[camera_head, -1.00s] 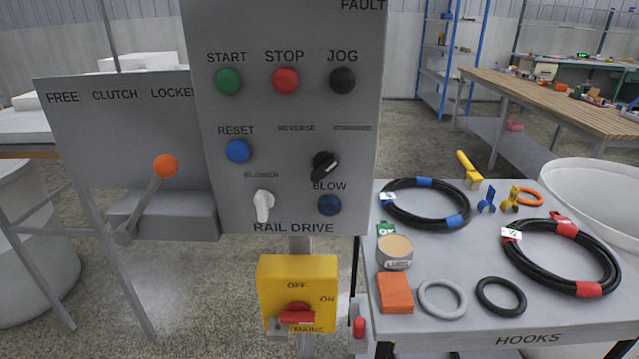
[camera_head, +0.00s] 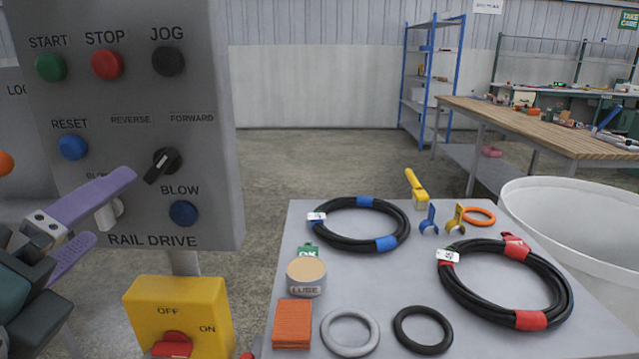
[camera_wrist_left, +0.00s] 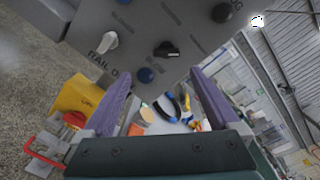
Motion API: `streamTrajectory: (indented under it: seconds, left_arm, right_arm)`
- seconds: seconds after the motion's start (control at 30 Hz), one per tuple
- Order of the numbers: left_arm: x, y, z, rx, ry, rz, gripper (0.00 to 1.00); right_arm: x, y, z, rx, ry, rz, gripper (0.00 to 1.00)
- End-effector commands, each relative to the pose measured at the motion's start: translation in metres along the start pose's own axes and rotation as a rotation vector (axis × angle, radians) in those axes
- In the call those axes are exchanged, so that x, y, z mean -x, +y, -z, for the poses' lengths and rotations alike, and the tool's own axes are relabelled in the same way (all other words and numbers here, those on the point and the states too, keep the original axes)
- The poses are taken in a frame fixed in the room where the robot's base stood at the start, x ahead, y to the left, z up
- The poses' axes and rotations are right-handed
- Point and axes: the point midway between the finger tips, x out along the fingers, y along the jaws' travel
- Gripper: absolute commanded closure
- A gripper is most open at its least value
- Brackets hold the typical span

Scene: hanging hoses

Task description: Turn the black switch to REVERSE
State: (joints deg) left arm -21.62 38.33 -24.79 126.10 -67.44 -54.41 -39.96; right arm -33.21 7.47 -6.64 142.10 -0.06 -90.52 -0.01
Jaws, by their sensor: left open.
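The black switch (camera_head: 163,163) is on the grey RAIL DRIVE panel (camera_head: 215,90), below the REVERSE and FORWARD labels. Its handle is slanted, with the upper right end towards FORWARD. In the left wrist view the black switch (camera_wrist_left: 166,50) shows beyond the fingertips. My left gripper (camera_head: 111,207) is open, with purple fingers, left of and below the switch and apart from it. It also shows in the left wrist view (camera_wrist_left: 160,82). Its upper finger partly covers the white BLOWER knob (camera_head: 111,213). My right gripper is not in view.
The blue RESET button (camera_head: 73,147) and dark blue BLOW button (camera_head: 183,213) sit near the switch. The yellow MAINS box (camera_head: 190,300) is below. A grey table (camera_head: 255,335) with hoses (camera_head: 355,222) stands to the right. The space before the panel's right side is clear.

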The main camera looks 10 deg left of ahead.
Motion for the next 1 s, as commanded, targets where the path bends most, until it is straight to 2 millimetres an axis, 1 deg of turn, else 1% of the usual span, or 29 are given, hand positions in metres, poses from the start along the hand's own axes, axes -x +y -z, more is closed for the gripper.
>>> streamTrajectory:
  seconds: [0.07,0.17,0.27,0.5,0.6,0.7,0.8,1.0]
  left_arm:
    - [-0.004,-0.005,0.002,-0.065,0.001,0.043,0.05]
    - [-0.013,-0.008,0.000,-0.080,-0.001,0.053,0.05]
    - [-0.029,-0.010,-0.001,-0.076,-0.003,0.051,0.05]
    - [-0.073,-0.011,-0.001,-0.072,-0.003,0.049,0.05]
    - [-0.086,-0.011,0.001,-0.071,-0.001,0.047,0.05]
    - [-0.095,-0.011,0.001,-0.070,-0.001,0.047,0.05]
    - [-0.099,-0.011,0.001,-0.069,0.000,0.046,0.05]
    - [-0.100,-0.011,0.001,-0.068,0.001,0.046,0.05]
  right_arm:
    - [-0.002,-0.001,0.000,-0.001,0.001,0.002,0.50]
    - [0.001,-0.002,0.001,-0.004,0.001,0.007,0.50]
    - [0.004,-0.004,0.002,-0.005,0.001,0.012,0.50]
    - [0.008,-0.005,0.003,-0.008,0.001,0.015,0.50]
    - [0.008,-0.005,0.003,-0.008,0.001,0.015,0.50]
    - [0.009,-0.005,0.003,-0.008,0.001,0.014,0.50]
    - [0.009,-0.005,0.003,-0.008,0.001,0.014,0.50]
    - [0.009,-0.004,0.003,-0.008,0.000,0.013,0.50]
